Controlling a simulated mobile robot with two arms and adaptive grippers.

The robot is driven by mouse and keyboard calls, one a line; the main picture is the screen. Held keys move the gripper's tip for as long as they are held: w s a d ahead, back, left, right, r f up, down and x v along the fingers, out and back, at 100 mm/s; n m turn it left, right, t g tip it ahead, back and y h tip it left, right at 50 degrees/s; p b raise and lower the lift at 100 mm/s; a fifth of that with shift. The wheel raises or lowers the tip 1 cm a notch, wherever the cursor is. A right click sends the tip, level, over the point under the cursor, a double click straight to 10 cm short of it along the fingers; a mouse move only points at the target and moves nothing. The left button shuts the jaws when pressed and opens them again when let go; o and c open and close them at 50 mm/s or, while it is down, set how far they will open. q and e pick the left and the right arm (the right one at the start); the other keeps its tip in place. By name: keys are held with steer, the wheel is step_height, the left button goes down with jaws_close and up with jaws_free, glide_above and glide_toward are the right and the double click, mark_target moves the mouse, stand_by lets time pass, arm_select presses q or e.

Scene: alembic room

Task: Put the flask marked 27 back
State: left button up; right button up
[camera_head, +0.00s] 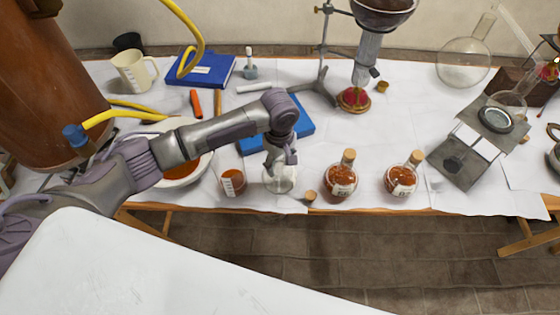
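My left gripper (281,160) points down over a clear glass vessel (280,182) near the table's front edge. Its fingers are at or just inside the vessel's top; whether they grip it I cannot tell. To the right stand two corked round flasks with red-brown contents and white labels, a nearer one (341,183) and a right one (402,181). The label marks are too small to read, so I cannot tell which flask is marked 27. A loose cork (310,196) lies just right of the clear vessel. My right gripper is out of view.
A small labelled jar of orange-brown liquid (233,182) stands left of the clear vessel. A white bowl (183,180) is partly behind my arm. Behind are a blue book (302,128) and a metal stand (322,75). A scale (470,150) is at the right.

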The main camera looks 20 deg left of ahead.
arm_select(q)
step_height(320, 180, up, 12)
steer(key=b, duration=0.1)
steer(key=shift+r, duration=0.15)
stand_by(0.4)
steer(key=shift+s, duration=0.1)
